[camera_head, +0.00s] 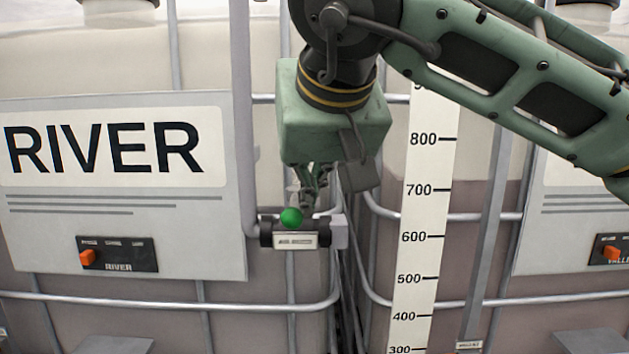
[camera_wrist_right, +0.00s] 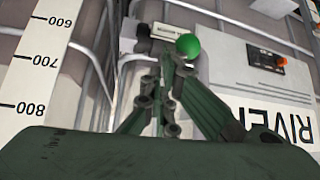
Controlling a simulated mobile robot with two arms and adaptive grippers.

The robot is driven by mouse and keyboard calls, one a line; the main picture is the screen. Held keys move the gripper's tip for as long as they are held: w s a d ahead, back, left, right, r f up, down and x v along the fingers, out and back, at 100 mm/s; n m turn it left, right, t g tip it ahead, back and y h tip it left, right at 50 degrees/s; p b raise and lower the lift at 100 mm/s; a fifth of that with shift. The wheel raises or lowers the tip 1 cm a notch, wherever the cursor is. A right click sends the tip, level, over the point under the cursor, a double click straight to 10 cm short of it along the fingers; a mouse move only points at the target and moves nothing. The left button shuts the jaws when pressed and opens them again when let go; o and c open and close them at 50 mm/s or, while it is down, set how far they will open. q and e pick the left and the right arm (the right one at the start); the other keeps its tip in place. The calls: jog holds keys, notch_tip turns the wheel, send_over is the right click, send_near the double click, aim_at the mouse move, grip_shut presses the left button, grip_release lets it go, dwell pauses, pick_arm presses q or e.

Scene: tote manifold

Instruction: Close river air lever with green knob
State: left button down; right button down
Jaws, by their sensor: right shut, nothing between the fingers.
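The green knob (camera_head: 291,217) of the river air lever sits just above the dark valve body (camera_head: 296,239) with its white label, at the right side of the RIVER tote. My right gripper (camera_head: 308,203) hangs down from above, shut and empty, with its fingertips close to the right of the knob. In the right wrist view the green knob (camera_wrist_right: 188,46) shows beside the fingertips (camera_wrist_right: 172,52). Whether they touch cannot be told. The lever's arm is mostly hidden behind the fingers. My left gripper is not in view.
The RIVER sign (camera_head: 120,150) and a small panel with an orange switch (camera_head: 88,258) are to the left. A white measuring scale (camera_head: 425,230) stands to the right. Metal cage bars (camera_head: 180,301) run around the totes. A second tote with an orange switch (camera_head: 611,254) is at far right.

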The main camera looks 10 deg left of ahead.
jog(key=v, duration=1.2)
